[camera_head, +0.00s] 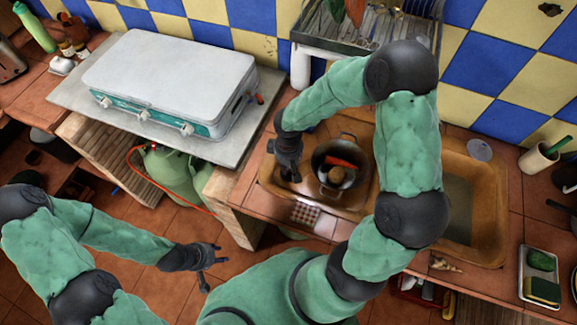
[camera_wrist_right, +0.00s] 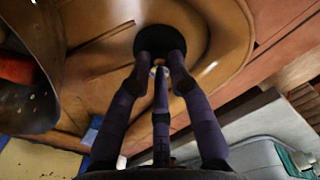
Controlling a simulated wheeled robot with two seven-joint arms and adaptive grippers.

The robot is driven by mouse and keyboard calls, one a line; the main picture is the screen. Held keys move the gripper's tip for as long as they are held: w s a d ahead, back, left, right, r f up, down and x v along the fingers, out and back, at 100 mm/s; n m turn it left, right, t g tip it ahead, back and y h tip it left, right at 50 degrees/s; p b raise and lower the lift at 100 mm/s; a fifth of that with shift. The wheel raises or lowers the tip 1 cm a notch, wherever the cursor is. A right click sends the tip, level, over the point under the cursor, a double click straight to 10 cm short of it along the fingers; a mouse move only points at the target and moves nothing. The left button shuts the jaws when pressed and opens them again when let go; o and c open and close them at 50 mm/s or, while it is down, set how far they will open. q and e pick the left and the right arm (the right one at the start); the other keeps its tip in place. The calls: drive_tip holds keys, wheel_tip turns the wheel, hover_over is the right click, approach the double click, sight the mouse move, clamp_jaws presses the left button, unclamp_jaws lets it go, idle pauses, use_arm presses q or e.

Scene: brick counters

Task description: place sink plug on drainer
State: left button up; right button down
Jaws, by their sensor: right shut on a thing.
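The sink plug (camera_wrist_right: 158,38) is a black disc between my right fingertips in the right wrist view. My right gripper (camera_wrist_right: 159,66) is shut on it. The plug is over the tan, grooved drainer (camera_wrist_right: 222,62); I cannot tell whether it touches the surface. In the head view my right gripper (camera_head: 290,173) is at the left part of the drainer (camera_head: 268,188), left of a pot, and the plug is not clearly visible there. My left gripper (camera_head: 207,268) is open and empty, low over the floor.
A dark pot (camera_head: 342,148) with food stands on the drainer. The sink basin (camera_head: 460,225) lies right, partly behind my right arm. A dish rack (camera_head: 385,30) stands behind. A white and teal stove (camera_head: 170,80) is left. A checkered cloth (camera_head: 304,213) lies at the front.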

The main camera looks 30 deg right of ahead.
sight(288, 168)
drive_tip(key=c, duration=1.6)
unclamp_jaws()
drive_tip(key=shift+f, duration=0.1)
drive_tip(key=o, duration=0.4)
drive_tip(key=shift+o, duration=0.2)
drive_tip(key=shift+r, duration=0.2)
wheel_tip(288, 168, up, 12)
drive_tip(key=p, duration=0.3)
